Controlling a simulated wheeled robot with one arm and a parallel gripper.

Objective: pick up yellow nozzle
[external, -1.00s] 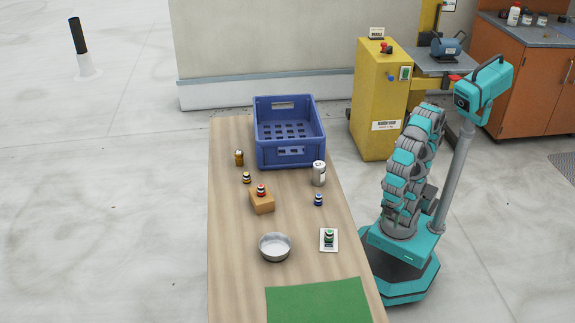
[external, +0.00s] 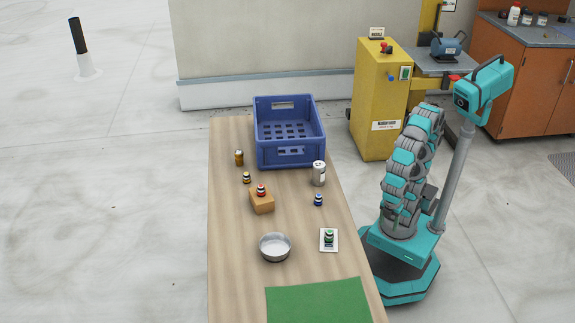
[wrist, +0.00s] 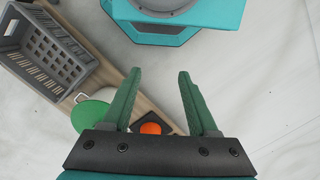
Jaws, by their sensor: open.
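The yellow nozzle (external: 246,178), small with dark bands, stands upright on the wooden table (external: 228,250) in the external view, between an amber jar (external: 239,158) and an orange-brown block (external: 262,203). A red-topped nozzle (external: 261,190) stands on that block. A blue nozzle (external: 318,200) and a green nozzle (external: 329,236) stand further right, the green one on a white tile. My gripper (wrist: 156,88) is open and empty in the wrist view, its green fingers wide apart. It is not clearly made out in the external view, where my folded arm is beside the table, away from the nozzle.
A blue crate (external: 316,140) stands at the table's far end, with a silver can (external: 319,173) near it. A metal bowl (external: 275,247) and a green mat (external: 320,302) are nearer.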

